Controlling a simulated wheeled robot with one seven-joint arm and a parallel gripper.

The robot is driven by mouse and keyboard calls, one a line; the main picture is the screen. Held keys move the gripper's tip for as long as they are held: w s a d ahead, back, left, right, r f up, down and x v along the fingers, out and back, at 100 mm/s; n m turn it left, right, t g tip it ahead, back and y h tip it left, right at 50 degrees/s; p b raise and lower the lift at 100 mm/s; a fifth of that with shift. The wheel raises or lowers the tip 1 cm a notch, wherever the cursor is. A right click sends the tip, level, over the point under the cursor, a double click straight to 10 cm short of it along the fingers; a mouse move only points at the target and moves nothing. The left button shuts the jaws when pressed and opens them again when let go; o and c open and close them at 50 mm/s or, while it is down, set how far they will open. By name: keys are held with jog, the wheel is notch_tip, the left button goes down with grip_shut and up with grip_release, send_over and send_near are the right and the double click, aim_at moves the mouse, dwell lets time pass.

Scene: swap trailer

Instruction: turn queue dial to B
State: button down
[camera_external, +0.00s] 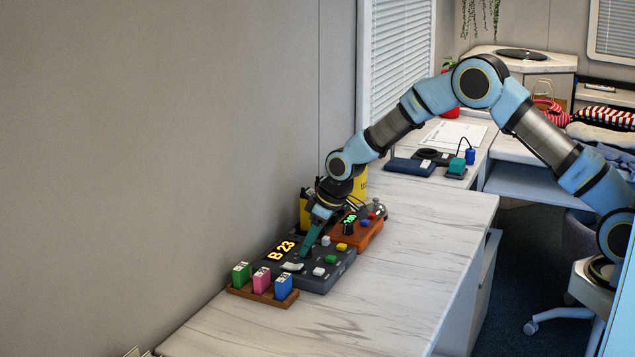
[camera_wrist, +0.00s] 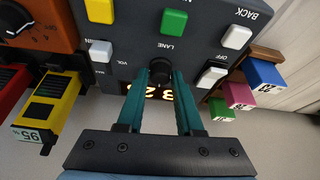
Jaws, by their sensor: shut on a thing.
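The queue console (camera_external: 325,272) is a dark grey panel on the marble counter, with a lit display (camera_external: 281,250) reading "B 23". Its black dial (camera_wrist: 161,67), beside the label LANE, shows between my fingers in the wrist view. My gripper (camera_wrist: 163,76) points down at the console, its two teal fingers shut on the dial. In the external view my gripper (camera_external: 306,250) hides the dial. The dial's pointer cannot be made out. The display also shows upside down between the fingers in the wrist view (camera_wrist: 160,93), partly hidden.
Green, white and yellow buttons and a white OFF switch (camera_wrist: 212,77) surround the dial. A wooden rack (camera_external: 262,295) with green, pink and blue blocks stands near left. An orange device (camera_external: 366,234) and yellow items stand behind. The counter (camera_external: 410,245) to the right is clear.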

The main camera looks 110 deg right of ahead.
jog(key=shift+m, duration=0.6)
jog(key=c, duration=0.6)
grip_release()
jog(key=shift+o, duration=0.2)
jog(key=b+v, duration=0.2)
jog(key=v, duration=0.8)
jog(key=shift+a+r, duration=0.3)
jog(key=shift+r, duration=0.05)
jog(key=shift+w, duration=0.1)
